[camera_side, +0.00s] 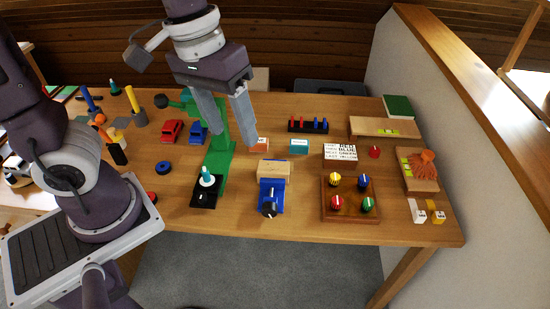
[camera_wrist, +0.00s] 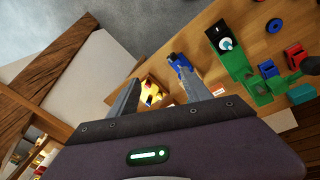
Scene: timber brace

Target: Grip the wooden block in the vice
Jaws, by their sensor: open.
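The blue vice (camera_side: 264,186) stands near the front middle of the table, with a dark-knobbed handle (camera_side: 269,209) facing the front edge. The pale wooden block (camera_side: 273,169) lies crosswise at the back end of the vice. I cannot tell whether it sits between the jaws or whether they touch it. My gripper (camera_side: 236,138) is open and empty, above and behind the block, to its left. In the wrist view the vice (camera_wrist: 180,63) shows by the tip of the right finger of my gripper (camera_wrist: 155,72); the block is not clear there.
A green stand (camera_side: 219,160) with a black base is left of the vice. A wooden board with coloured knobs (camera_side: 350,198) is to its right. Small orange (camera_side: 259,144) and teal (camera_side: 299,146) boxes lie behind it. Toy cars (camera_side: 172,131) stand farther left.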

